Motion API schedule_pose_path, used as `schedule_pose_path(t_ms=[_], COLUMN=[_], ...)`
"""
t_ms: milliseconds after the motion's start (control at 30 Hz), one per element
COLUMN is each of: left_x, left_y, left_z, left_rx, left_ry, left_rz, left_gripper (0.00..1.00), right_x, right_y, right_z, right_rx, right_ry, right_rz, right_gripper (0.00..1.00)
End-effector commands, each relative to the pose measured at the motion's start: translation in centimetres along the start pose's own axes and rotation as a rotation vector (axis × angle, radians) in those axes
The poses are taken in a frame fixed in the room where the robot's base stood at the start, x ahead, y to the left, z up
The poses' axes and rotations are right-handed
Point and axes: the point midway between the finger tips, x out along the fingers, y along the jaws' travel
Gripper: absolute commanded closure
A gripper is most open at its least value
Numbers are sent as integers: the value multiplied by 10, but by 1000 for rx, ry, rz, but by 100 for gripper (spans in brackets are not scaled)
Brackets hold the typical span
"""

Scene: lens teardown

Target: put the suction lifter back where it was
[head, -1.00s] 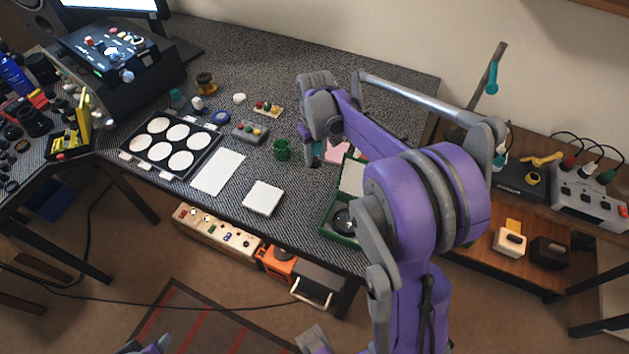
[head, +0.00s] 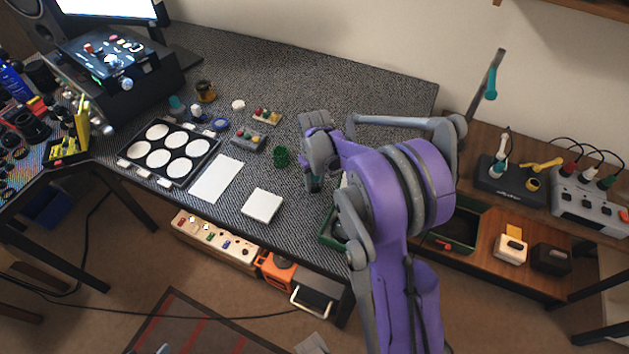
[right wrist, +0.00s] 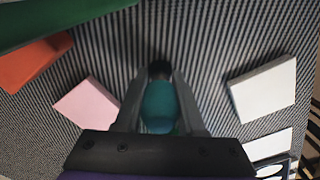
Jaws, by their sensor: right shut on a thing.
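The suction lifter shows in the right wrist view as a teal bulb (right wrist: 160,108) with a dark tip. My right gripper (right wrist: 158,100) is shut on it, a finger on each side. I cannot tell whether the tip touches the mat. My left gripper is not in view.
A white box (head: 262,206), a white sheet (head: 217,178) and a tray of white discs (head: 190,176) are left of the gripper. The right wrist view shows a pink pad (right wrist: 88,102), a red piece (right wrist: 35,64) and a green edge (right wrist: 62,18). Bare mat lies around the lifter.

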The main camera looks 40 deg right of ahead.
Motion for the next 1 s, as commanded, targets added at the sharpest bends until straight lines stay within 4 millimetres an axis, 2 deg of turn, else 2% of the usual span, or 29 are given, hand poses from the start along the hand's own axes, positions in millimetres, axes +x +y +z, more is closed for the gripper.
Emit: schedule_pose_path(t_ms=[33,67,200,467,633,1000], left_x=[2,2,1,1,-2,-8], left_y=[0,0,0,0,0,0], left_z=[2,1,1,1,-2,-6], left_rx=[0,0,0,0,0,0], left_ry=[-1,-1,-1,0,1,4], left_rz=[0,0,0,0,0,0], left_gripper=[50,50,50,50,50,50], right_x=[3,2,2,1,-10,-86], right_y=[0,0,0,0,0,0], right_z=[0,0,0,0,0,0], right_rx=[0,0,0,0,0,0], right_ry=[0,0,0,0,0,0], right_rz=[0,0,0,0,0,0], right_gripper=[100,56,32,32,32,32])
